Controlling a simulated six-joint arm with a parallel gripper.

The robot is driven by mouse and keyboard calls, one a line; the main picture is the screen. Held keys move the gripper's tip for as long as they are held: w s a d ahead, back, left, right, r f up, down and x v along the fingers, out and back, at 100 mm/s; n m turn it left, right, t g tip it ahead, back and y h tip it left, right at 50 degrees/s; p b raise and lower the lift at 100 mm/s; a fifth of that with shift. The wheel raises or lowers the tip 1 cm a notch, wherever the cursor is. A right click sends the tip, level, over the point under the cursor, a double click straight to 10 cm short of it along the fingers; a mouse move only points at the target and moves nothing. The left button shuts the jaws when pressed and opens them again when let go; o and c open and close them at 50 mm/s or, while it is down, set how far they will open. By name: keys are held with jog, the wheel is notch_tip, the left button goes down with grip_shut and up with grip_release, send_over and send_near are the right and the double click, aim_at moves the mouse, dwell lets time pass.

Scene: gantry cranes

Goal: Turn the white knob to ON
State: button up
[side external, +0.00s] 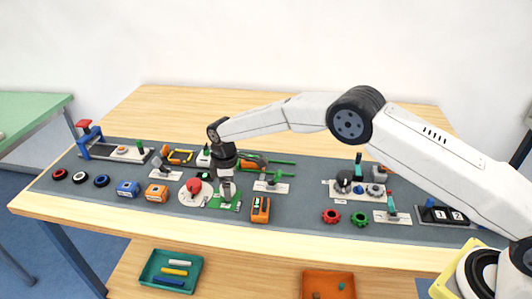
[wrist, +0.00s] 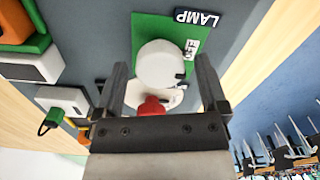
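The white knob (wrist: 160,62) is round and sits on a green plate (wrist: 147,22) with a dark LAMP label (wrist: 196,18). A small white marking plate (wrist: 191,49) lies beside the knob, its text too small to read. A dark mark shows at the knob's lower right edge. My gripper (wrist: 162,68) is open, with one finger on each side of the knob; I cannot tell whether they touch it. In the side external view my gripper (side external: 226,188) points down over the green plate (side external: 218,204) and mostly hides the knob.
A red knob (side external: 193,185) on a white round base stands close to the left of my gripper. An orange block (side external: 260,210) and a white plate with a green toggle (side external: 272,184) are to the right. Several other controls line the grey mat (side external: 300,222).

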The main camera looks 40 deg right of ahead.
jog(key=c, duration=1.1)
jog(key=shift+o, duration=0.2)
jog(key=shift+m, duration=0.3)
jog(key=m, duration=0.8)
jog(key=shift+m, duration=0.3)
jog(key=m, duration=0.4)
jog(key=shift+m, duration=0.3)
jog(key=m, duration=0.4)
jog(key=shift+a, duration=0.1)
